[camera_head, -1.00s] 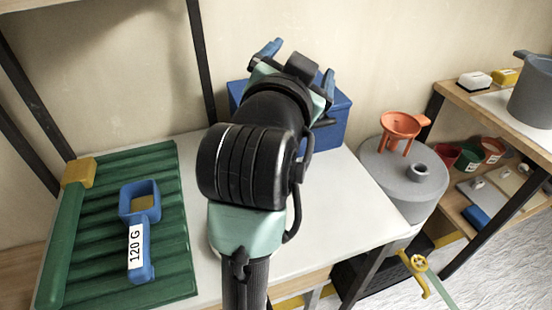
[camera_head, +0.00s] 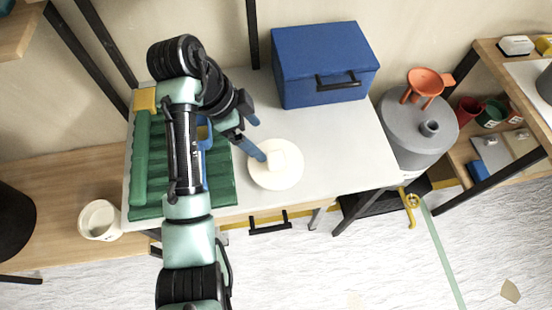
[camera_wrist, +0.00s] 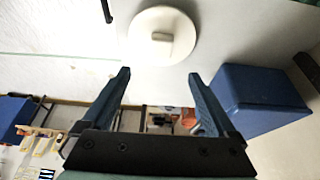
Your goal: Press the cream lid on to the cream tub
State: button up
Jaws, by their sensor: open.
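The cream lid (camera_head: 275,178) is a round disc with a small raised block grip. It lies on the white tabletop near the front edge. It also shows in the wrist view (camera_wrist: 145,42), ahead of my fingertips. The cream tub (camera_head: 100,220) is round and open-topped. It stands apart on the wooden surface at left, left of the green ribbed mat. My gripper (camera_head: 257,138) is open, its blue fingers apart with nothing between them. In the head view one fingertip is at the lid's left rim; I cannot tell whether it touches. In the wrist view the fingers (camera_wrist: 159,74) stop short of the lid's grip.
A blue box (camera_head: 325,60) with a black handle stands at the back of the white table. The green ribbed mat (camera_head: 145,165) lies at left, partly under my arm. A grey drum (camera_head: 415,130) with an orange funnel (camera_head: 428,82) stands at right. The table's right part is clear.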

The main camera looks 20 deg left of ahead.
send_over(275, 158)
jog(key=s+a, duration=0.1)
jog(key=a, duration=0.1)
jog(key=f, duration=0.5)
jog(key=shift+s+d+f, duration=0.1)
jog(key=shift+d+f, duration=0.15)
jog(key=shift+f, duration=0.15)
jog(key=x, duration=0.5)
jog(key=shift+s+a+f, duration=0.1)
jog(key=shift+a+f, duration=0.1)
jog(key=c, duration=1.4)
jog(key=shift+r, duration=0.1)
jog(key=shift+c, duration=0.2)
